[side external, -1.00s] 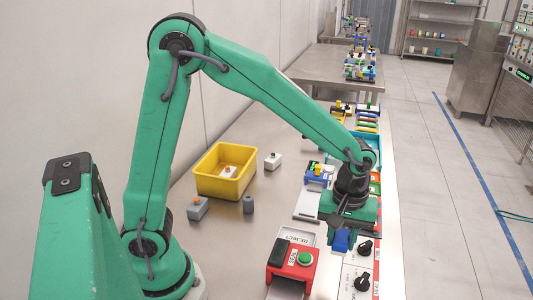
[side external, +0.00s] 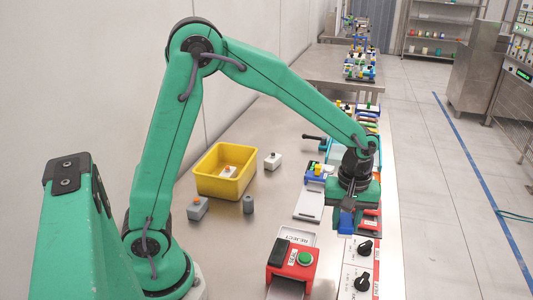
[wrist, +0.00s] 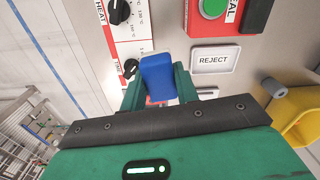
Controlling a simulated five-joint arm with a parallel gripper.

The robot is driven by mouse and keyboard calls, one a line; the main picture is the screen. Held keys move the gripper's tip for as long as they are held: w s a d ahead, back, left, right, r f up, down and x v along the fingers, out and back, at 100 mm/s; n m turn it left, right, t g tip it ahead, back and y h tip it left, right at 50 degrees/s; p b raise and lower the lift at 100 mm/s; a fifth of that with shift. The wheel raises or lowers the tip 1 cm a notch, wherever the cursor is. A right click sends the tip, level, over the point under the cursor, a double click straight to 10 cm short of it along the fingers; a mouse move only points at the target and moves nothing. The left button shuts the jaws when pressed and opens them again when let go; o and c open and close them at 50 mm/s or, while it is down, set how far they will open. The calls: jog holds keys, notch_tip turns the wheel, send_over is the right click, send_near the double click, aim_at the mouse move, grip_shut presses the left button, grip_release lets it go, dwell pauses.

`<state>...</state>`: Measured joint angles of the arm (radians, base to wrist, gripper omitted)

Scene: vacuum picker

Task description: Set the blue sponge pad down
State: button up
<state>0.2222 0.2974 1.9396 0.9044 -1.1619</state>
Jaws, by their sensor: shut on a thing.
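The blue sponge pad (side external: 346,222) is held below my gripper (side external: 347,212) at the right side of the steel bench. In the wrist view the blue sponge pad (wrist: 157,78) sits between the two green jaws of my gripper (wrist: 158,92), which are shut on it. It appears above the bench, but I cannot tell how high. What lies directly under it is mostly hidden.
A red box with a green button (side external: 293,259) and a white REJECT plate (side external: 298,236) are nearby. A panel with black knobs (side external: 363,264) lies at the right. A yellow bin (side external: 224,172) stands left.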

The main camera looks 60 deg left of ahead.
jog(key=w+a+n, duration=0.4)
jog(key=w+a, duration=0.1)
jog(key=a, duration=0.6)
jog(key=w+a+n, duration=0.4)
jog(key=w+a, duration=0.2)
jog(key=a, duration=0.6)
jog(key=s+a+n, duration=0.3)
jog(key=a+n, duration=0.1)
jog(key=a, duration=1)
jog(key=s+a+n, duration=0.3)
jog(key=a+n, duration=0.1)
jog(key=a, duration=0.9)
jog(key=s+a+f, duration=0.1)
jog(key=a+f, duration=0.1)
jog(key=a, duration=0.1)
jog(key=s+a+f, duration=0.1)
jog(key=a+f, duration=0.1)
jog(key=a, duration=0.2)
jog(key=s+a+f, duration=0.2)
jog(key=a+f, duration=0.1)
jog(key=a, duration=0.1)
jog(key=shift+f, duration=0.1)
jog(key=shift+f, duration=1.95)
jog(key=shift+f, duration=0.1)
